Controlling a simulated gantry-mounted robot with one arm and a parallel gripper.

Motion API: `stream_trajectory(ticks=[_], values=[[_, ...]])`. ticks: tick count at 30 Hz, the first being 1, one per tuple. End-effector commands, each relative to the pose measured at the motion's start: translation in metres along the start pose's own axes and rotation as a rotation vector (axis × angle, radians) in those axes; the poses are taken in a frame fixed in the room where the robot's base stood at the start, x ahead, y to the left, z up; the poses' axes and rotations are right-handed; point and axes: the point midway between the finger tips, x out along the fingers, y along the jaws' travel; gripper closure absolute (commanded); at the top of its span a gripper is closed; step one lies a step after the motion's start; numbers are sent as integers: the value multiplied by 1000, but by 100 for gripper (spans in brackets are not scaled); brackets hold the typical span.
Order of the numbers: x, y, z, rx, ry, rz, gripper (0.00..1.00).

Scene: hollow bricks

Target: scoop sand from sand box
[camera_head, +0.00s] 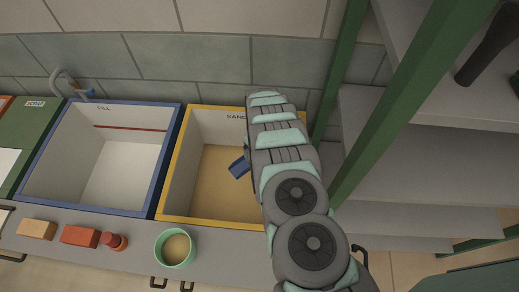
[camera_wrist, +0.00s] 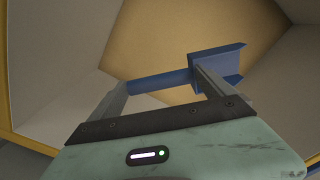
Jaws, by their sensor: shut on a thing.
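The sand box (camera_head: 166,188) has a yellow rim and white inner walls, with sand (camera_head: 213,180) on its floor. It also shows in the wrist view, with the sand (camera_wrist: 160,45) beyond my fingers. My gripper (camera_wrist: 160,85) is shut on the handle of a blue scoop (camera_wrist: 218,62). The handle lies across between the two fingers and the scoop's head is at the right finger. In the head view the scoop (camera_head: 239,167) shows over the box; my arm covers the box's right part and my gripper. I cannot tell whether the scoop touches the sand.
A white bin with a blue rim (camera_head: 103,211), marked "FILL", stands to the left and looks empty. A green cup (camera_head: 176,248) with sand-coloured contents stands on the front ledge, beside an orange brick (camera_head: 36,229) and a red brick (camera_head: 80,236). A green post (camera_head: 385,100) and shelves (camera_head: 400,165) are at right.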

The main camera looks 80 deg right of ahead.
Motion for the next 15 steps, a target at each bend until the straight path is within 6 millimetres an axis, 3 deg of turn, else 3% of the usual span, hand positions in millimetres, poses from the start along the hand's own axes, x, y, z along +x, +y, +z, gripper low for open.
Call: stream_trajectory(ticks=[15], values=[[51, -1, 1, 0, -1, -2, 56]])
